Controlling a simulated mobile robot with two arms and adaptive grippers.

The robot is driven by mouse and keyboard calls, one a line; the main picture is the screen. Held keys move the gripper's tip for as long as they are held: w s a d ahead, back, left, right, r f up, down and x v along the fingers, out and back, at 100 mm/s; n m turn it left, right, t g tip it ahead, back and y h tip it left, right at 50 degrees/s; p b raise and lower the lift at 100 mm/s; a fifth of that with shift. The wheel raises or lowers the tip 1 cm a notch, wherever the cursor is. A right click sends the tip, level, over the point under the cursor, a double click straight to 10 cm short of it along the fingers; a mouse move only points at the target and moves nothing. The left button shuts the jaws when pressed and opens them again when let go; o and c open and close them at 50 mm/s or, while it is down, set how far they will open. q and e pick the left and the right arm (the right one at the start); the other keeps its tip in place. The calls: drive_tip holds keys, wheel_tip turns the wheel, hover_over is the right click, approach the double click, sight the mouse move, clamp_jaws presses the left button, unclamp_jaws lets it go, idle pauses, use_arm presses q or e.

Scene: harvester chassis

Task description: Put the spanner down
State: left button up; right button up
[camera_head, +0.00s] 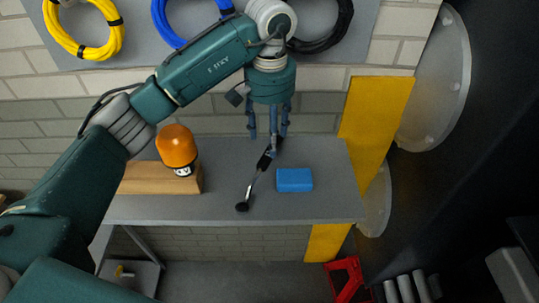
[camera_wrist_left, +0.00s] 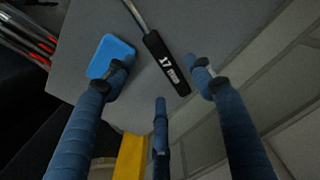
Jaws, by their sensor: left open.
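The spanner (camera_head: 254,184) lies aslant on the grey bench top (camera_head: 222,207), with a black end towards the bench's front edge and a black handle grip towards the back. In the left wrist view its black grip (camera_wrist_left: 166,64), marked 17, and part of its bright shaft show. My left gripper (camera_head: 269,138) points down over the grip end. Its fingers are open, and in the left wrist view (camera_wrist_left: 158,80) they stand spread around the grip with visible gaps. Its fingertips hide part of the grip in the head view. My right gripper is not in view.
A blue block (camera_head: 294,180) lies just right of the spanner. An orange-domed item (camera_head: 176,147) stands by a wooden block (camera_head: 150,178) at left. A yellow panel (camera_head: 375,110) rises at the bench's right end. Coiled cables (camera_head: 84,30) hang on the wall behind.

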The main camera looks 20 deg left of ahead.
sight(262, 171)
use_arm(q)
drive_tip(key=shift+d+f+p, duration=0.1)
drive_tip(key=shift+f+p, duration=0.45)
drive_tip(key=shift+f, duration=0.2)
wheel_tip(262, 171, down, 4)
drive_tip(key=shift+s+r+p, duration=0.1)
drive_tip(key=shift+r+p, duration=0.1)
drive_tip(key=shift+p, duration=0.9)
drive_tip(key=shift+f, duration=0.5)
clamp_jaws()
